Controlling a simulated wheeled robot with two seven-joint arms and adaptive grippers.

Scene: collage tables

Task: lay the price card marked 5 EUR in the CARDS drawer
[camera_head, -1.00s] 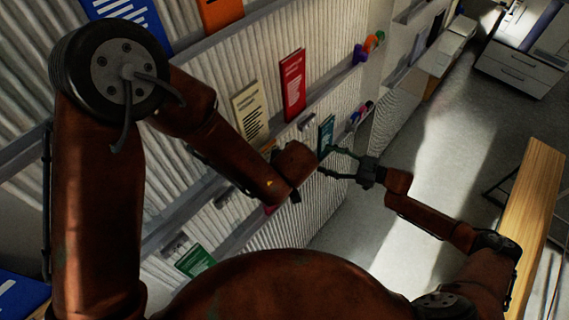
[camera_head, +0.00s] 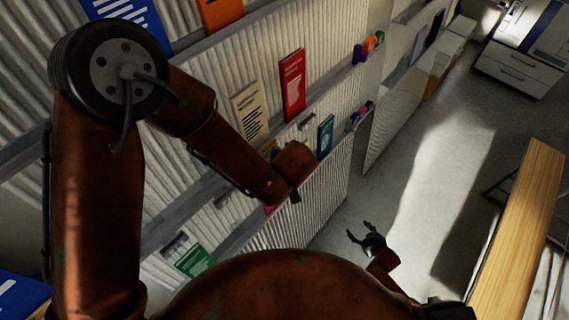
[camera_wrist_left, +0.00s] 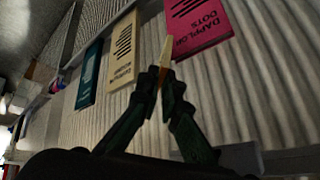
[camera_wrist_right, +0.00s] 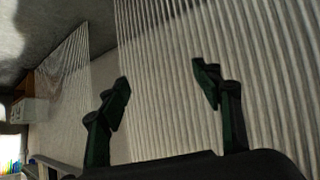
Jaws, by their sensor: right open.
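My left gripper (camera_wrist_left: 162,85) has its fingers close together on a thin pale card (camera_wrist_left: 165,50), seen nearly edge-on in the left wrist view. No mark on the card can be read. In the head view the left gripper is hidden behind its own arm. My right gripper (camera_head: 358,231) is open and empty, low over the floor and apart from the ribbed wall; it also shows open in the right wrist view (camera_wrist_right: 163,85). No drawer marked CARDS can be made out. A white drawer cabinet (camera_head: 515,70) stands far back right, with no readable label.
A ribbed wall with ledges holds a red booklet (camera_head: 292,85), a cream booklet (camera_head: 249,112), a teal booklet (camera_head: 325,136) and a green one (camera_head: 194,261). A wooden tabletop (camera_head: 520,235) stands at right. The floor between is clear.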

